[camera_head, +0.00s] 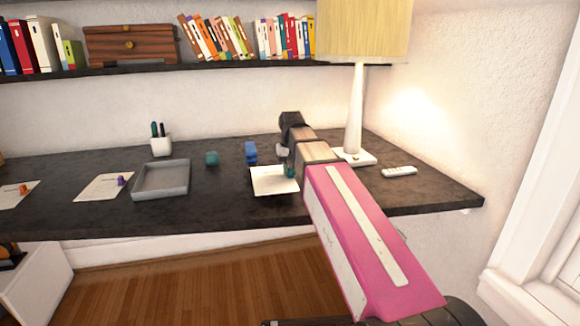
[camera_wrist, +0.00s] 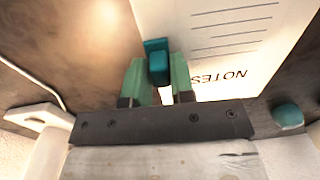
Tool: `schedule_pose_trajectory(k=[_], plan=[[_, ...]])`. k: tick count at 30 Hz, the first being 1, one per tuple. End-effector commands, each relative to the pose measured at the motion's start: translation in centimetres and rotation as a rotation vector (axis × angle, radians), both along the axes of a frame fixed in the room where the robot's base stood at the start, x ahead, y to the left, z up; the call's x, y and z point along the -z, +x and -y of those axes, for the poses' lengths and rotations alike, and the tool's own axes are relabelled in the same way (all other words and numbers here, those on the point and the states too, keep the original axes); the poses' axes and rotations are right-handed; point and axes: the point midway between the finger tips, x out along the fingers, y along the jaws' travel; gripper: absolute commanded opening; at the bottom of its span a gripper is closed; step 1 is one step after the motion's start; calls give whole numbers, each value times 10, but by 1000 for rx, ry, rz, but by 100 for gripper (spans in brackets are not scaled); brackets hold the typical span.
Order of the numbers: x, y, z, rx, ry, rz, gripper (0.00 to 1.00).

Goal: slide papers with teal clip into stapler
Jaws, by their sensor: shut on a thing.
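The white papers (camera_head: 270,184) are at the right part of the dark desk, just in front of the blue stapler (camera_head: 251,152). I cannot tell whether they lie on the desk or are slightly lifted. In the wrist view the papers (camera_wrist: 222,28) show printed lines and the word NOTES. The teal clip (camera_wrist: 157,64) sits at their edge, between the green fingertips of my gripper (camera_wrist: 158,84). My gripper is shut on the clip. In the head view my gripper (camera_head: 290,168) is at the right edge of the papers, and my arm partly hides it.
A white lamp (camera_head: 355,120) and a remote (camera_head: 399,171) are to the right. A grey tray (camera_head: 161,181), a pen cup (camera_head: 161,146) and a small teal object (camera_head: 212,158) are to the left. Other clipped papers (camera_head: 104,187) lie further left. The desk between tray and papers is clear.

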Motion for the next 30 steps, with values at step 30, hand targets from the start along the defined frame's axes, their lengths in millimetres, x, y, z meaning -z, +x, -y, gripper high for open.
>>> schedule_pose_trajectory(k=[30], plan=[[21,32,-5,0,0,0,0]])
